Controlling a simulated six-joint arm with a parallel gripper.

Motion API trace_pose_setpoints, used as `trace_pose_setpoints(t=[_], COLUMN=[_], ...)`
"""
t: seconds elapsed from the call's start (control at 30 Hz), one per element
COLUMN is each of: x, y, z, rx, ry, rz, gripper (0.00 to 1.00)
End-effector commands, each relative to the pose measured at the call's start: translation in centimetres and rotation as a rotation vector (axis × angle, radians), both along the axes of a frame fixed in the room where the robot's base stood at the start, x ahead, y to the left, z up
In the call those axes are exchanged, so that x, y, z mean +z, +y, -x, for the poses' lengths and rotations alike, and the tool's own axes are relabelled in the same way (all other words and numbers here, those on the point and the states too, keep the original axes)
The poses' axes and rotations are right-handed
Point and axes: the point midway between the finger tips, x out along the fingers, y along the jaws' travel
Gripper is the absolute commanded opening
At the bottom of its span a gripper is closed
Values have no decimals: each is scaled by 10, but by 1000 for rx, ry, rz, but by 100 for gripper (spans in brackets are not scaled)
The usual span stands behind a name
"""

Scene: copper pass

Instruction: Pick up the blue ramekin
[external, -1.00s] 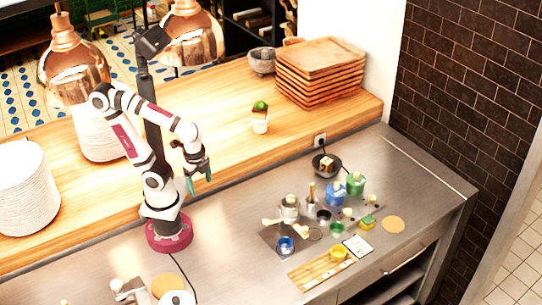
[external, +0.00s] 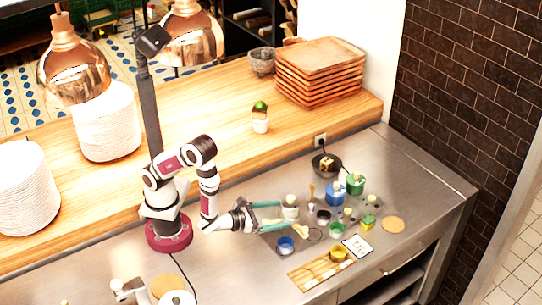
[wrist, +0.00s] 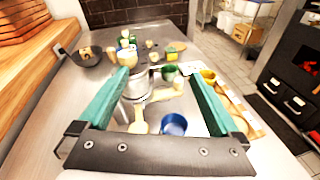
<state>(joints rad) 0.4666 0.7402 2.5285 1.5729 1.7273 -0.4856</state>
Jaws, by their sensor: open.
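The blue ramekin (external: 286,244) stands on a dark mat on the steel counter, at the near left of the group of small items. In the wrist view the ramekin (wrist: 174,125) sits low, between the two green fingers and nearer the right one. My gripper (external: 280,217) is open and empty, held sideways with its fingers pointing right, above and behind the ramekin in the external view. In the wrist view my gripper (wrist: 160,95) shows both fingers spread wide. I cannot tell its exact height over the counter.
A metal pot (external: 290,208), a pale wooden spoon (external: 300,232) and a green ramekin (external: 337,229) stand close by. A wooden board (external: 305,276) with a yellow ramekin (external: 338,254) lies in front. A dark bowl (external: 327,164) is behind. Bare counter lies to the left.

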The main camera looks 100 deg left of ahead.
Motion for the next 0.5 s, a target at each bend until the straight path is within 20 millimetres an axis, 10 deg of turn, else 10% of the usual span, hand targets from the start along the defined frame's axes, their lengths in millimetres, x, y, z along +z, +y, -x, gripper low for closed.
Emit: trace_pose_setpoints(t=[0.07, 0.13, 0.5], x=[-58, -95, -122], y=[-57, -68, -14], z=[-1, 12, -4], rx=[-278, -340, -147], ry=[122, 170, 100], rz=[-13, 65, 228], gripper=[99, 99, 99])
